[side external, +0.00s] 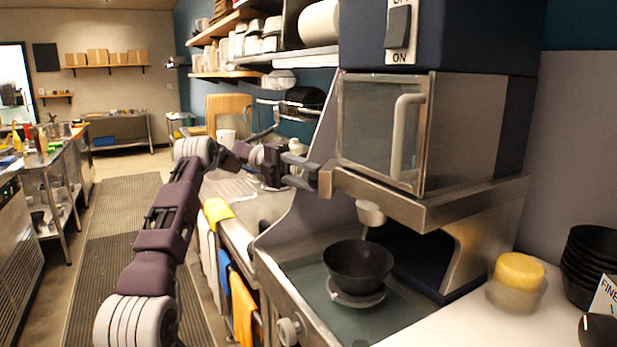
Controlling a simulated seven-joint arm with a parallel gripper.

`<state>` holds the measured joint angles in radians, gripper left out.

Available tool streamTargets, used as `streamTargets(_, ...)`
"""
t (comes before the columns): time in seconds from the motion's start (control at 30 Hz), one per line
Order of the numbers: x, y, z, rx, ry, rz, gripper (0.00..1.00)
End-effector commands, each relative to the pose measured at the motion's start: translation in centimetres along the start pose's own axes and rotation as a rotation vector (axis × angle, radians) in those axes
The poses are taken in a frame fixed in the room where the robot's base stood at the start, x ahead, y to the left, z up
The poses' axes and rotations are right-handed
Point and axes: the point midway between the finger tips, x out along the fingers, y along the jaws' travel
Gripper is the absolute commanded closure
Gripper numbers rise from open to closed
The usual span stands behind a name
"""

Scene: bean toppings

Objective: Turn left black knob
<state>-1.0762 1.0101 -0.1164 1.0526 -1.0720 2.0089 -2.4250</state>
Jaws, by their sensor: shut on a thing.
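The dispenser machine has a navy top, a glass door (378,125) with a pale handle, and a metal ledge (420,210) below it. My gripper (318,176) reaches in from the left, its fingers at the left end of this ledge. It is shut on a small dark part there, which appears to be the left black knob. The fingers mostly hide this knob, so its turn angle cannot be told.
A black bowl (358,266) sits on a round stand below a pale spout (370,213). A pale knob (289,330) is at the lower front. A yellow-lidded container (518,275) and stacked black bowls (588,265) stand at right. The aisle behind my arm is clear.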

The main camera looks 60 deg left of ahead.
Motion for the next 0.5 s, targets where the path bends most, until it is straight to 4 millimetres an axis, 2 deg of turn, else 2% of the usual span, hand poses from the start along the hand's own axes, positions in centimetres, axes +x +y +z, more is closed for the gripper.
streamTargets(0.37, -0.01, -0.13, 0.03, -0.001, -0.001, -0.003, 1.0)
streamTargets(0.4, -0.01, -0.12, 0.03, -0.001, -0.001, -0.003, 0.54)
streamTargets(0.47, -0.01, -0.11, 0.03, -0.001, -0.001, -0.003, 0.42)
streamTargets(0.5, 0.0, -0.1, 0.03, -0.001, -0.001, -0.003, 0.4)
